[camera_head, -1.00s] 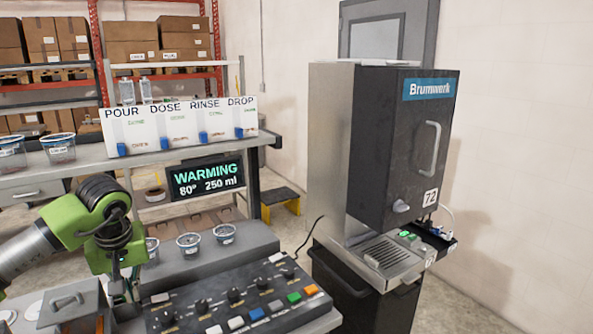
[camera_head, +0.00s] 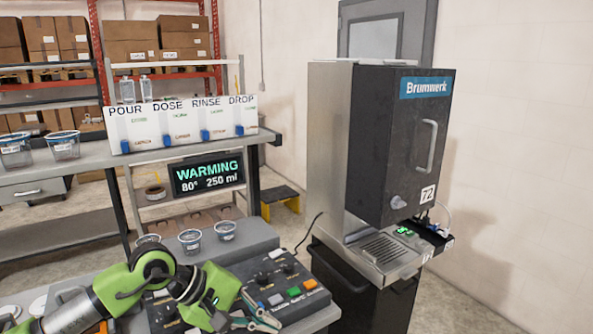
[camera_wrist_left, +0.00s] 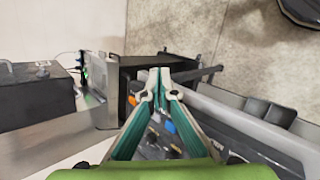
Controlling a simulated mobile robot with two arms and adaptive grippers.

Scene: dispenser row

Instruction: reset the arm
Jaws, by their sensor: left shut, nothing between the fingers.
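My left arm comes in from the lower left of the head view, its green joints over the front of the control panel (camera_head: 262,280). My left gripper (camera_head: 272,323) is low over the panel's near edge, pointing right. In the left wrist view the gripper's (camera_wrist_left: 159,78) two teal-lined fingers meet at the tips with nothing between them. The arm hides the left part of the panel. My right gripper is in neither view.
A screen (camera_head: 207,174) reads WARMING 80°, 250 ml. Clear cups (camera_head: 190,240) stand behind the panel.

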